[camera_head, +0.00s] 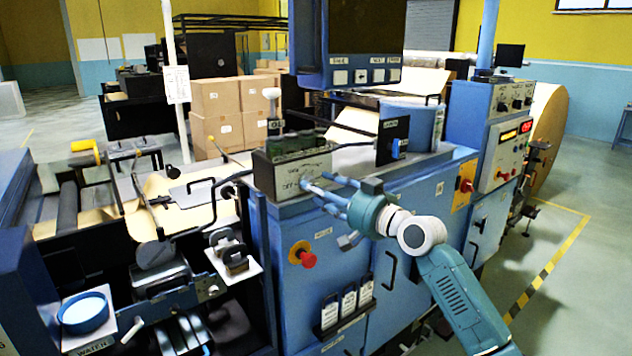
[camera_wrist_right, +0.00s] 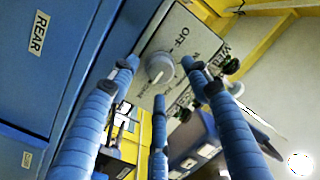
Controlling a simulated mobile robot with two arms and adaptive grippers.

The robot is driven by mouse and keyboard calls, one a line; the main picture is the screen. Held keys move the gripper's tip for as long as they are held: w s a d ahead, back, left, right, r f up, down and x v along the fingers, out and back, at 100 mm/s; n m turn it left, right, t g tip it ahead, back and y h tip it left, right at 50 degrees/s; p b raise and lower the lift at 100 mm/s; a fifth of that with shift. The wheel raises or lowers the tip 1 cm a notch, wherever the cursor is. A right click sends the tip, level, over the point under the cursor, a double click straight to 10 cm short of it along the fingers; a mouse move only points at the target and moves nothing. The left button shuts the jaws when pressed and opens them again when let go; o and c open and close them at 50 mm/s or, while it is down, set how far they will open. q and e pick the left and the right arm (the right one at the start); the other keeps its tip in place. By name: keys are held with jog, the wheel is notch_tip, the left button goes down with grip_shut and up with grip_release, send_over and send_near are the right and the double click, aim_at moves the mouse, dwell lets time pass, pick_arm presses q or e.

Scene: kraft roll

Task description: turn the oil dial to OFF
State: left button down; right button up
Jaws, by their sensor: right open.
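The oil dial (camera_wrist_right: 160,68) is a pale round knob on a grey plate (camera_wrist_right: 150,98) with the word OFF printed beside it. In the head view the plate (camera_head: 288,178) is on the front of a box on top of the blue machine, and the knob is partly hidden by my fingers. My right gripper (camera_head: 315,187) is open in front of the plate. In the wrist view its blue fingers (camera_wrist_right: 158,88) are spread around the knob's sides, with no clear contact. I cannot read exactly where the knob points. My left gripper is not in view.
A monitor (camera_head: 347,45) hangs above.

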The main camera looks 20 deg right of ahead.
jog(key=shift+x, duration=0.95)
jog(key=shift+c, duration=0.2)
jog(key=c, duration=1.1)
